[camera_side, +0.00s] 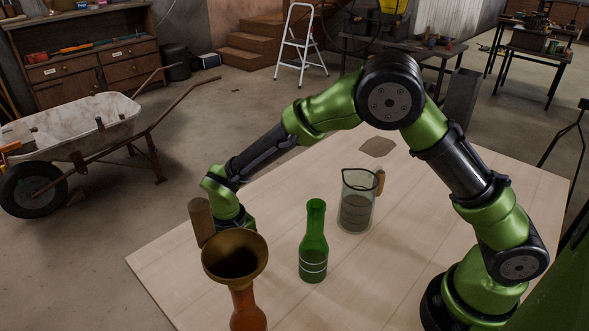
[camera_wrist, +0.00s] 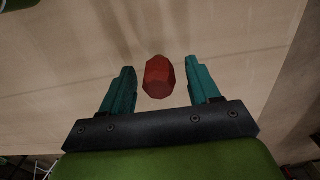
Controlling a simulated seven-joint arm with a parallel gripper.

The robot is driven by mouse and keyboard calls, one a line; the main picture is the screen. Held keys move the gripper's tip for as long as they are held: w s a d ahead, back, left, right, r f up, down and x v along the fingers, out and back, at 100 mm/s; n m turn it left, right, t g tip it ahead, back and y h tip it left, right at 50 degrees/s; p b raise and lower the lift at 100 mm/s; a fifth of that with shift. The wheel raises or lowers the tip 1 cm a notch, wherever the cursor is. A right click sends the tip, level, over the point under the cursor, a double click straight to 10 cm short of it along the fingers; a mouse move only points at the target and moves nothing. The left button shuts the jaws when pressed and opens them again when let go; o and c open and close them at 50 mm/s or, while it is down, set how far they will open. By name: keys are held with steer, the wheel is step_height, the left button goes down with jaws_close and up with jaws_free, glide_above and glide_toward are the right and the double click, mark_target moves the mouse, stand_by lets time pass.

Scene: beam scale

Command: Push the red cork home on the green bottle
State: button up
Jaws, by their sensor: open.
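The red cork (camera_wrist: 158,77) shows in the wrist view between the two teal fingers of my gripper (camera_wrist: 160,68), with a visible gap on each side. My gripper is open and pale tabletop shows behind the cork. In the side view the cork is not visible, and my gripper's fingers are hidden behind the brass funnel. The green bottle (camera_side: 313,245) stands upright near the middle of the table, to the right of my wrist. No cork shows on its mouth. It has white bands and darker green in its lower part.
A brass funnel (camera_side: 236,256) sits on an orange bottle (camera_side: 248,311) in front of my wrist. A brown cylinder (camera_side: 201,221) stands left of it. A glass beaker (camera_side: 357,205) with grey contents stands behind and right of the green bottle. A flat brown piece (camera_side: 378,147) lies farther back.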

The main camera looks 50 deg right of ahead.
steer(key=c, duration=1)
steer(key=r, duration=1.1)
steer(key=shift+w+d, duration=0.15)
steer(key=shift+w, duration=0.05)
steer(key=s+d+r, duration=0.3)
steer(key=s+r, duration=0.1)
steer(key=r, duration=0.1)
steer(key=s+d+r, duration=0.4)
steer(key=r, duration=0.2)
steer(key=s+d+r, duration=0.3)
steer(key=s+r, duration=0.1)
steer(key=r, duration=0.1)
steer(key=shift+d+r, duration=0.15)
steer(key=shift+d, duration=0.05)
